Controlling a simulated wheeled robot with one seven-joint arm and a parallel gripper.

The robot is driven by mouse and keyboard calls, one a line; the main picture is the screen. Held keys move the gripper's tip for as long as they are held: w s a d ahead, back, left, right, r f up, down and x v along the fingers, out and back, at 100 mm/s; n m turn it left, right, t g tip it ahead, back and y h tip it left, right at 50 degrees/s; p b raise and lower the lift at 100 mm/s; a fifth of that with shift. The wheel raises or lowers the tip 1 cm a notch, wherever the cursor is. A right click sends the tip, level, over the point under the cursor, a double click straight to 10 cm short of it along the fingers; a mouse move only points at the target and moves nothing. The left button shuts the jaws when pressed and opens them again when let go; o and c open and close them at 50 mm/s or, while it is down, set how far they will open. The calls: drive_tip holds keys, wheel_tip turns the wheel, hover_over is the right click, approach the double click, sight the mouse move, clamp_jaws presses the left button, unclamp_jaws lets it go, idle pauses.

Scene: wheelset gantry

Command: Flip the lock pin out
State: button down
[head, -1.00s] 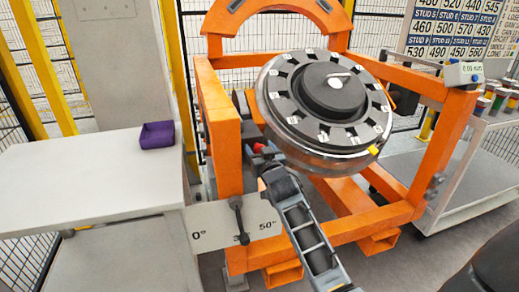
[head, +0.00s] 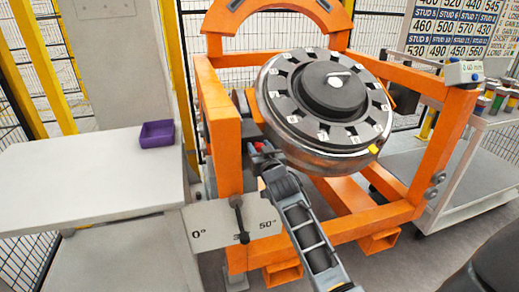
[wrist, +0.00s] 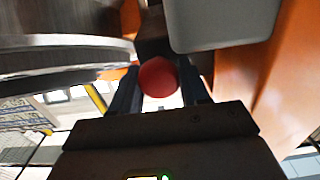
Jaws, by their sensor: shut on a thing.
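A round red knob (wrist: 157,77), seemingly the lock pin's end, sits between my two fingers in the wrist view. In the head view the knob (head: 259,146) is a small red spot beside the left orange post, just left of the wheel. My gripper (head: 260,157) reaches up to it from the front, shut on it; the fingers (wrist: 160,90) stand on both sides of the knob in the wrist view. The pin's shaft is hidden behind the knob and fingers. The dark wheel (head: 333,95) sits tilted in the orange gantry (head: 225,130), close to my gripper.
A scale plate (head: 212,232) with a black lever (head: 240,215) is low on the left post. A white table (head: 90,175) holds a purple bin (head: 157,134) at left. A cart (head: 470,185) stands at right. The wheel's rim and the post leave little room around my gripper.

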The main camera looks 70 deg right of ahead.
drive_tip(key=shift+s+a+f, duration=0.15)
drive_tip(key=shift+s+a, duration=0.05)
drive_tip(key=shift+a, duration=0.1)
drive_tip(key=shift+b+v, duration=0.4)
drive_tip(key=shift+v, duration=1.15)
drive_tip(key=c, duration=0.6)
unclamp_jaws()
drive_tip(key=shift+s, duration=0.1)
drive_tip(key=b+v, duration=0.1)
drive_tip(key=v, duration=0.6)
drive_tip(key=shift+s+a, duration=0.25)
drive_tip(key=shift+a, duration=0.05)
